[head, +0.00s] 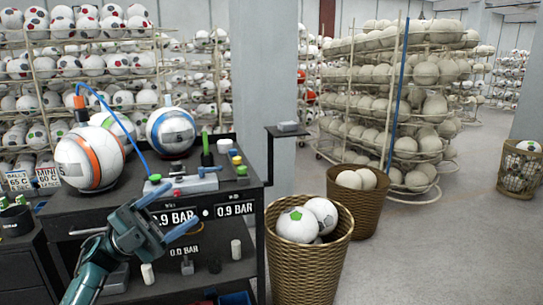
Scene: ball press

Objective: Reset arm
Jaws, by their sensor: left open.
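My left arm comes in from the bottom left. My right gripper does not show.
A wicker basket with balls (305,262) stands right of the bench, and a second basket (357,205) is behind it. A pillar (264,80) rises behind the bench. Racks of balls (400,110) fill the back.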

